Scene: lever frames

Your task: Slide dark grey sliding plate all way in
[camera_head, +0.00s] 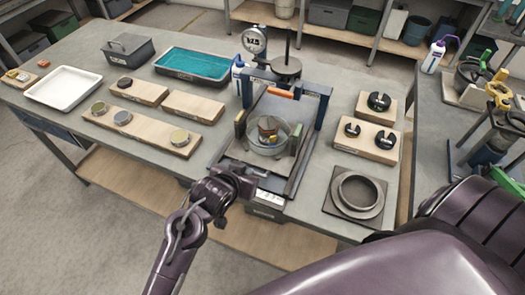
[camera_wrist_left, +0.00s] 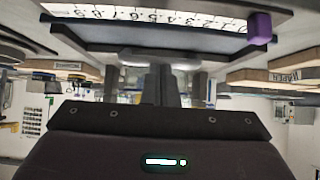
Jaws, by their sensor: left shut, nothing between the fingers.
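The dark grey sliding plate (camera_head: 270,104) lies in a low frame between two dark blue posts. A round clear-grey ring (camera_head: 268,139) with a brown piece inside sits on it. My left gripper (camera_head: 254,186) is at the near end of the frame, with its fingers pointing toward the plate. In the left wrist view the two fingers (camera_wrist_left: 161,84) are shut, with nothing between them. Their tips are close to a grey rounded front piece (camera_wrist_left: 158,59); I cannot tell whether they touch. A white number scale (camera_wrist_left: 150,18) with a purple marker (camera_wrist_left: 260,28) shows there too. My right gripper is not visible.
Wooden blocks with discs (camera_head: 152,131) lie left, weights on wood (camera_head: 370,139) right. A ring on a square base (camera_head: 357,191) is at front right.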

